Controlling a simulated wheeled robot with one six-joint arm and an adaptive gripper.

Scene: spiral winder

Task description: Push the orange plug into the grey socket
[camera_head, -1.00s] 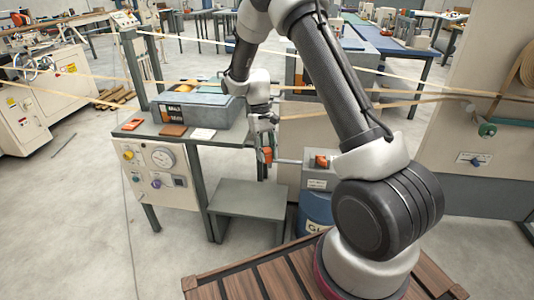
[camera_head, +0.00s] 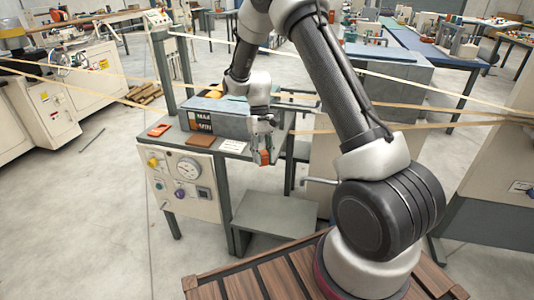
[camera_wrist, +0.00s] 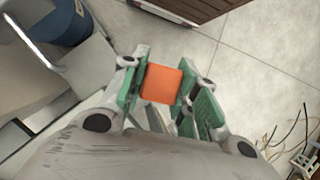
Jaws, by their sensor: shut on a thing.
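The orange plug (camera_head: 265,157) is held between the fingers of my gripper (camera_head: 264,152), which hangs beside the right end of the bench. In the wrist view the plug (camera_wrist: 161,84) shows as an orange square face between the green finger pads of my gripper (camera_wrist: 162,92). The pads press on its left and right sides. I cannot make out the grey socket in either current view; my arm covers part of the area right of the plug.
The bench (camera_head: 260,157) carries a grey box (camera_head: 228,116) and flat orange, brown and white pieces. A lower grey step (camera_head: 273,215) stands below the gripper. A thin horizontal bar (camera_head: 320,181) lies right of the plug. A blue drum (camera_wrist: 50,18) is at upper left in the wrist view.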

